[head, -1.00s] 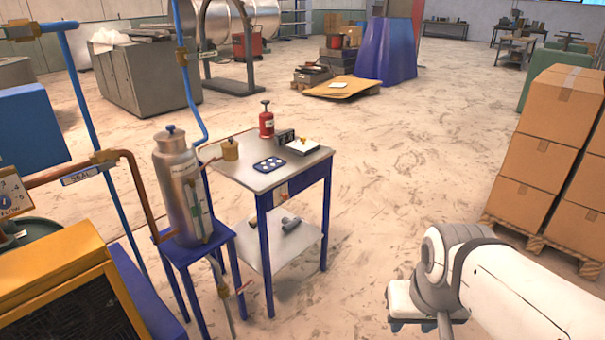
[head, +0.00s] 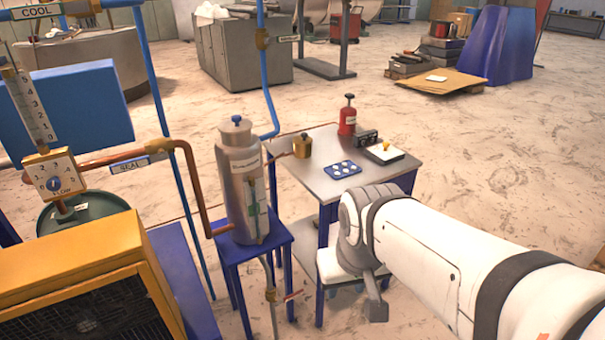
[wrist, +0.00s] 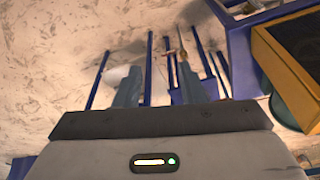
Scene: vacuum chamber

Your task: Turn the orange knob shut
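A small orange-red handle (head: 293,296) sticks out from the thin upright pipe (head: 273,312) below the small blue stand (head: 262,246). It is the likeliest orange knob, but it is too small to tell its setting. In the wrist view, a small reddish piece (wrist: 169,52) shows beyond my fingers, near the blue legs. My gripper (wrist: 167,86) has its two fingers wide apart with nothing between them. In the head view, my arm comes in from the right in front of the steel table, and the gripper end is mostly hidden.
A steel flask (head: 243,185) stands on the blue stand. The steel-topped table (head: 318,184) beside it holds a red bottle (head: 347,120), a brass pot (head: 302,147) and a blue tray (head: 342,169). A yellow-orange cabinet (head: 75,262) and pipes crowd the left. Open floor lies at the right.

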